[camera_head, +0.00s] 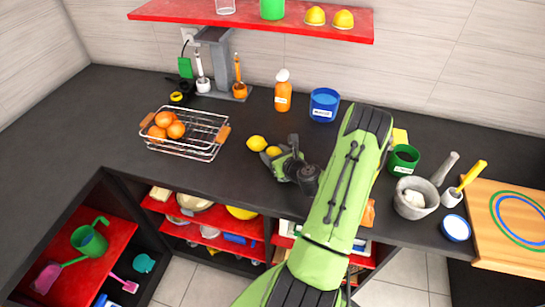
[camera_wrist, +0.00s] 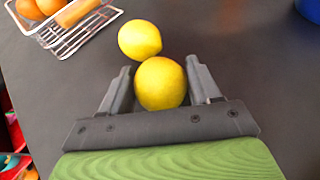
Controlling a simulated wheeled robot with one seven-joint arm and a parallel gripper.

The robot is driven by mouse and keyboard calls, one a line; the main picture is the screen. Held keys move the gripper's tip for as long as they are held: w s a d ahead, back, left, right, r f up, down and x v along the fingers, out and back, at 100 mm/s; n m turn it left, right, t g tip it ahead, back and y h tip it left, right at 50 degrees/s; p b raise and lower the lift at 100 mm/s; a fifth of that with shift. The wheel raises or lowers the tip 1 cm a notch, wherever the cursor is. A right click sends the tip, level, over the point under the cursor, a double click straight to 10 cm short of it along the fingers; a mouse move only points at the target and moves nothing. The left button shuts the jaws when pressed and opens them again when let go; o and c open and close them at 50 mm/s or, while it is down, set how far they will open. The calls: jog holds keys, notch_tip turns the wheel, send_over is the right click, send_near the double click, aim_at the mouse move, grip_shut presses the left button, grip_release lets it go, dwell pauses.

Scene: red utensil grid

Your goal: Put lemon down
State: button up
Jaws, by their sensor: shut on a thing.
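A lemon (camera_wrist: 160,84) sits between the two fingers of my gripper (camera_wrist: 162,82) in the wrist view. My gripper is shut on it. In the head view the held lemon (camera_head: 273,151) shows beside the fingers of my gripper (camera_head: 270,156), partly hidden by them. A second lemon (camera_wrist: 140,39) lies on the dark counter just past the held one. It also shows in the head view (camera_head: 256,143), left of my gripper. I cannot tell whether the held lemon touches the counter or the other lemon.
A wire basket (camera_head: 190,150) of oranges stands left of the lemons. A blue container (camera_head: 324,104) and an orange bottle (camera_head: 283,93) stand behind my gripper. A mortar (camera_head: 412,203) and a green cup (camera_head: 403,160) are right of my arm.

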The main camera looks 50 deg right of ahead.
jog(key=shift+f, duration=0.25)
jog(key=shift+f, duration=0.1)
jog(key=o, duration=1.1)
jog(key=v, duration=0.3)
jog(key=p+v, duration=0.1)
jog(key=v, duration=0.7)
jog(key=shift+d+r+p, duration=0.1)
jog(key=shift+r+p, duration=0.2)
jog(key=shift+p, duration=0.05)
jog(key=shift+s+r+p, duration=0.15)
jog(key=shift+s+p, duration=0.25)
jog(key=shift+p, duration=0.45)
jog(key=shift+s+a, duration=0.15)
jog(key=shift+a, duration=0.05)
